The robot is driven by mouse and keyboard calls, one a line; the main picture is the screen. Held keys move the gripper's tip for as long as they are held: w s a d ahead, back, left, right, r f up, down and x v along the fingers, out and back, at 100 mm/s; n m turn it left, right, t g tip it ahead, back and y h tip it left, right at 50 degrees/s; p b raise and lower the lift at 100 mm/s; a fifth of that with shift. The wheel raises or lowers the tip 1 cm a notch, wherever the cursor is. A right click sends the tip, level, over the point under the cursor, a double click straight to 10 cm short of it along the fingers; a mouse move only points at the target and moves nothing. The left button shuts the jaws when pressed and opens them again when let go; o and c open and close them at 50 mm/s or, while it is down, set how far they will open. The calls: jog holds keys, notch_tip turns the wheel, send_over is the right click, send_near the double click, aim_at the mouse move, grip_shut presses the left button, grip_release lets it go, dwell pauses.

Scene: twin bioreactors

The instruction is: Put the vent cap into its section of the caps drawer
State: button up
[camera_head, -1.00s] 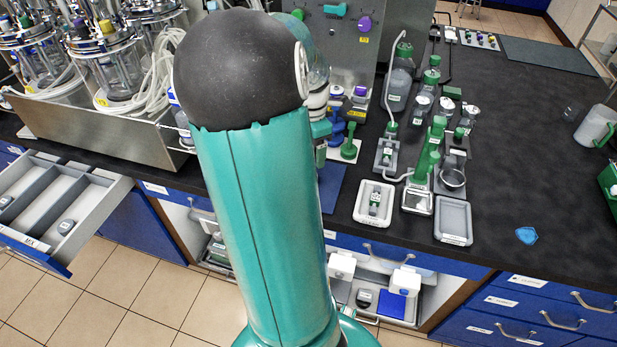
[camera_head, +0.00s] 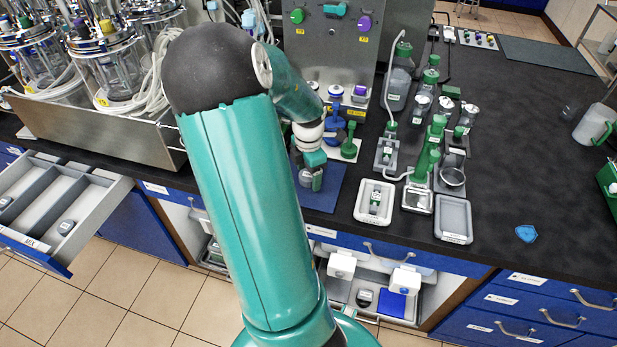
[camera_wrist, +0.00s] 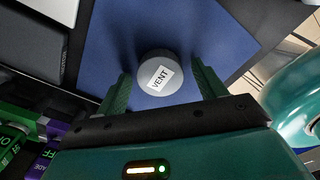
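The vent cap (camera_wrist: 158,76) is a round grey cap with a white VENT label, over the blue mat (camera_wrist: 215,35) in the wrist view. My gripper (camera_wrist: 161,72) is open, with one green finger on either side of the cap and a visible gap at each side. In the head view my gripper (camera_head: 311,181) is low over the blue mat (camera_head: 328,198), and the cap is not clearly seen there. The open caps drawer (camera_head: 98,207) is at the left, with long sections split by dividers. Dark caps lie in two of them; the right section's front label seems to read MIX.
The bioreactors (camera_head: 110,65) stand in a metal tray left of my arm. A grey panel with coloured knobs (camera_head: 335,45) is behind my gripper. Green and grey bottles and trays (camera_head: 453,218) stand to its right. The counter (camera_head: 530,150) farther right is largely clear.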

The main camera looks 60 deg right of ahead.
jog(key=c, duration=1)
jog(key=shift+o, duration=0.2)
